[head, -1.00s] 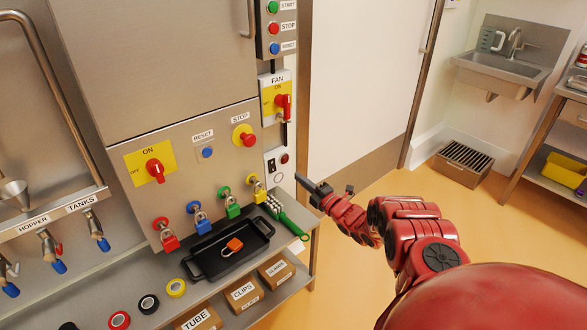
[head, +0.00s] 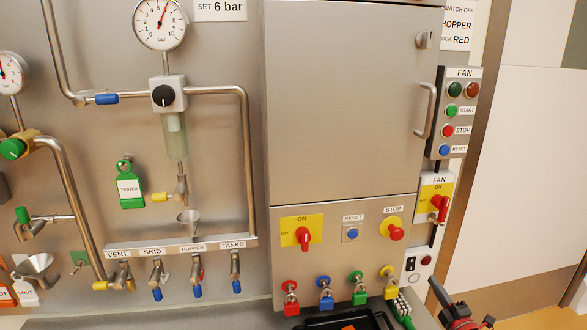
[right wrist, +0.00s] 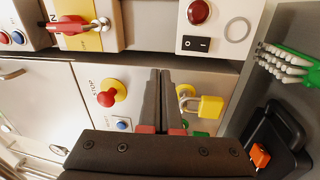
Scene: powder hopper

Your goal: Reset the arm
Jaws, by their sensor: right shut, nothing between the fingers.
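My right gripper (head: 435,284) shows at the lower right in the head view, in front of the narrow panel edge. In the right wrist view its two dark fingers (right wrist: 161,74) are side by side, shut and empty. They point toward the cabinet face between the red STOP button (right wrist: 107,98) and the yellow padlock (right wrist: 208,107), and contact cannot be seen. My red right arm is mostly cut off by the picture edge. My left gripper is not in view.
The red FAN switch (head: 440,203) is above my right gripper. Red (head: 291,297), blue, green and yellow padlocks hang on the cabinet front. A pale door is at right.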

